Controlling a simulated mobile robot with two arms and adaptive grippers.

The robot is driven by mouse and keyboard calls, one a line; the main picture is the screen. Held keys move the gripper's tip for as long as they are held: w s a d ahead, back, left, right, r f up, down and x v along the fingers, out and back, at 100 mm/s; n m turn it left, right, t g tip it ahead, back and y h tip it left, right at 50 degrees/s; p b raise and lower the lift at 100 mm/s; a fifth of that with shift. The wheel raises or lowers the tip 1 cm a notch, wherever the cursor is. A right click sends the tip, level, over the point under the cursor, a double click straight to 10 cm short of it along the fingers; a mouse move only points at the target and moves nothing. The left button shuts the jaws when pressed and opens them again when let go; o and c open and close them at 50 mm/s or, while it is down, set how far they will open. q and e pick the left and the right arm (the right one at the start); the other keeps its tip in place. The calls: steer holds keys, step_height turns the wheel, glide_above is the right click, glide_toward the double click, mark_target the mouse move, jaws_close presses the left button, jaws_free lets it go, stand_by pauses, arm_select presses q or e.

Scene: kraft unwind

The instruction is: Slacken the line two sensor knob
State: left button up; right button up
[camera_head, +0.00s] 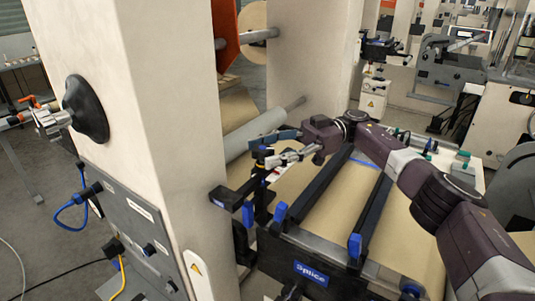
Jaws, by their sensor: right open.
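Several blue knobs sit on the black web-guide frame. One (248,214) is on the bracket by the cream column, one (280,212) is at the left rail's near end, and one (355,246) is at the right rail's near end. I cannot tell which is the line two sensor knob. My right gripper (272,160) reaches in from the right over the kraft web. It is open, at the top of a black upright post (262,188) beside the column. Its fingers overlap the small parts there, so contact is unclear. My left gripper is not in view.
The cream column (150,130) stands close on the left. A black round knob (86,108) sticks out from it, with a grey panel (130,225) and blue cables below. A grey roller (255,132) lies behind the gripper. The brown web (385,225) runs under the rails.

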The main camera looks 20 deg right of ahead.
mark_target(268, 146)
step_height(268, 146, up, 9)
steer(key=shift+r, duration=0.15)
stand_by(0.6)
